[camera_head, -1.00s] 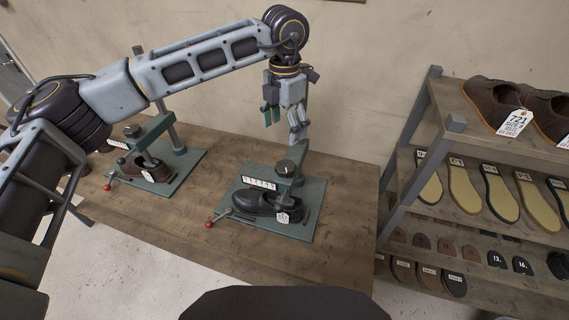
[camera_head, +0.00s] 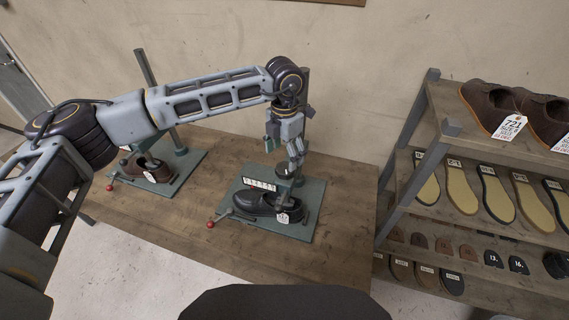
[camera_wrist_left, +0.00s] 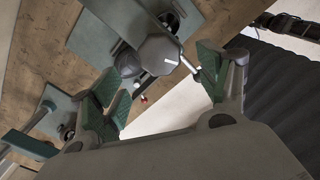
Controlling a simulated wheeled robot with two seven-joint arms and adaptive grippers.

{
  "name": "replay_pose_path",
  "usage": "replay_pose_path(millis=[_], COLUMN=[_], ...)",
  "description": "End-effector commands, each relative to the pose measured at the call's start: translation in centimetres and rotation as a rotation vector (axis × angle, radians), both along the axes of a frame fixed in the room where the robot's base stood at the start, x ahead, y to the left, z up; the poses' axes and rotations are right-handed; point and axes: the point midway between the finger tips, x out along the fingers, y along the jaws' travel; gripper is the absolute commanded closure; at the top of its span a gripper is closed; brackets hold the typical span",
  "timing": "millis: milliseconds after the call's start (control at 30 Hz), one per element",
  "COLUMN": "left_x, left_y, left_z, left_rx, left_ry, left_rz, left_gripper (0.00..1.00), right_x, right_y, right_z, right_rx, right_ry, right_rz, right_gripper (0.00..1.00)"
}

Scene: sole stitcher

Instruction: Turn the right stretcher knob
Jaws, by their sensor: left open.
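The right stretcher (camera_head: 308,205) is a green stand on the wooden table with a black shoe (camera_head: 257,203) in it. Its dark round knob (camera_head: 285,169) sits on top of the post. In the left wrist view the knob (camera_wrist_left: 158,54) is a grey faceted disc with a white pointer line. My left gripper (camera_head: 283,153) is open and points down just above the knob. In the left wrist view its green-padded fingers (camera_wrist_left: 162,78) are spread, with the knob ahead of the gap between them, no grip visible. My right gripper is out of view.
A second stretcher (camera_head: 188,165) with a brown shoe (camera_head: 150,170) stands to the left, partly behind my left arm. A red-tipped lever (camera_head: 210,224) sticks out at the right stretcher's front left. A shelf (camera_head: 450,132) with shoes and soles stands at the right.

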Motion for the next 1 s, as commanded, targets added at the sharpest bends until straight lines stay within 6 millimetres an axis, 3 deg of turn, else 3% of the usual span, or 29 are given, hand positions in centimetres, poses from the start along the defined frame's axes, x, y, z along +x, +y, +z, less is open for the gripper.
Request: replay_pose_path(millis=[400, 867, 1000], left_x=[0.0, 0.0, 0.0], left_y=[0.0, 0.0, 0.0], left_z=[-4.7, -5.5, -5.5], left_rx=[0.0, -0.001, -0.001], left_ry=[0.001, 0.0, 0.0], left_rz=[0.0, 0.0, 0.0], left_gripper=[0.24, 0.24, 0.42], right_x=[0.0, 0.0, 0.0], right_y=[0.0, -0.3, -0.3], right_z=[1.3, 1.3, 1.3], right_rx=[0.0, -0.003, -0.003], right_ry=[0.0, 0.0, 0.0], right_rz=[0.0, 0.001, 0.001], right_gripper=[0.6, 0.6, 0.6])
